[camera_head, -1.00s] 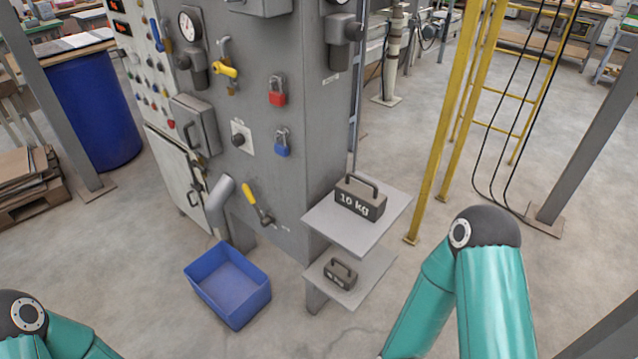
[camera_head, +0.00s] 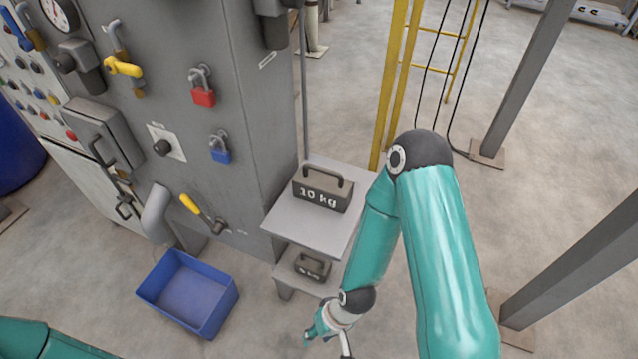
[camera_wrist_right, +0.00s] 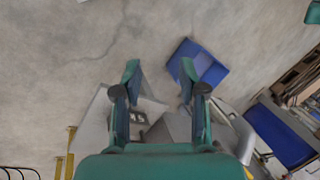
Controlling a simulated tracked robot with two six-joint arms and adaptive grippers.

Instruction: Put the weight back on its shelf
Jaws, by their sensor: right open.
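A dark 10 kg weight (camera_head: 322,188) with a handle stands upright on the upper grey shelf (camera_head: 305,222) at the side of the machine. A smaller dark weight (camera_head: 312,267) stands on the lower shelf (camera_head: 290,279); its label is too small to read surely. My right gripper (camera_head: 328,334) is in front of the lower shelf, apart from both weights. In the right wrist view its fingers (camera_wrist_right: 160,72) are spread and empty, with part of a shelf and a dark weight seen beyond them. My left gripper is out of view.
A blue bin (camera_head: 187,292) is on the floor left of the shelves. A yellow-handled valve (camera_head: 203,213) and padlocks (camera_head: 203,86) stick out from the machine. A yellow ladder frame (camera_head: 392,80) stands behind the shelves. The floor at the right is free up to a grey post.

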